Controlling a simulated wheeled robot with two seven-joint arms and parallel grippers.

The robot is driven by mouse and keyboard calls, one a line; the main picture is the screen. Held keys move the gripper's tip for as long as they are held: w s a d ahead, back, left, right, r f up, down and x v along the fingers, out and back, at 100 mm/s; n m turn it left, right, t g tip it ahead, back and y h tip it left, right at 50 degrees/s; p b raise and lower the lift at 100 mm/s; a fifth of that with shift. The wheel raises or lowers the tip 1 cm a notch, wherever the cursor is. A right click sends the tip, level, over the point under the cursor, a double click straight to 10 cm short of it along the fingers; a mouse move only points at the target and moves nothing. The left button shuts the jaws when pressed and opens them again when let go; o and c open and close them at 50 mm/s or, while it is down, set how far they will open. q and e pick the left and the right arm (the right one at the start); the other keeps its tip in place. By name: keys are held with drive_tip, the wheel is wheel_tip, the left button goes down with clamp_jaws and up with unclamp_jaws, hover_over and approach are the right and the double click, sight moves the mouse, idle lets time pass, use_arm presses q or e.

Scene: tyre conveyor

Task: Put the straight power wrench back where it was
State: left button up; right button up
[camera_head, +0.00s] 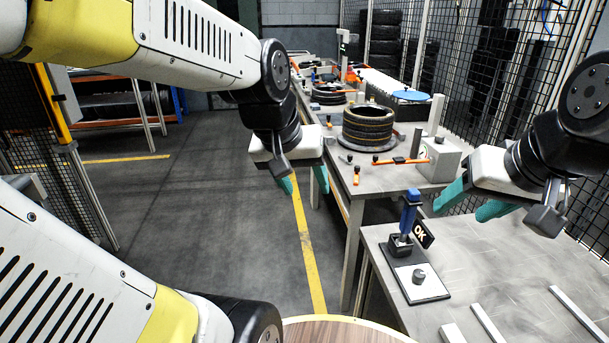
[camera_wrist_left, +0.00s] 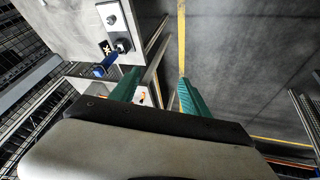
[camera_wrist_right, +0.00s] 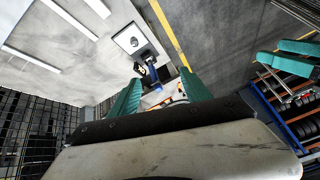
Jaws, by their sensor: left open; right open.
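The straight power wrench (camera_head: 408,217) is blue and stands upright in a black holder (camera_head: 400,246) on a small base plate at the near table's left edge. It also shows in the left wrist view (camera_wrist_left: 106,64) and, between the finger directions, in the right wrist view (camera_wrist_right: 152,72). My right gripper (camera_head: 462,211) is open and empty, to the right of the wrench and apart from it. My left gripper (camera_head: 304,186) is open and empty, over the aisle to the left of the tables. The wrench's lower end is hidden in the holder.
Mesh fencing stands at right.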

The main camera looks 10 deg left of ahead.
use_arm(q)
drive_tip(key=shift+m+t, duration=0.5)
drive_tip(key=shift+m, duration=0.2)
drive_tip(key=s, duration=0.1)
drive_tip(key=s+a+r, duration=0.1)
drive_tip(key=s, duration=0.1)
drive_tip(key=s+r, duration=0.1)
drive_tip(key=shift+s+a+r, duration=0.2)
drive_tip(key=shift+s+r, duration=0.05)
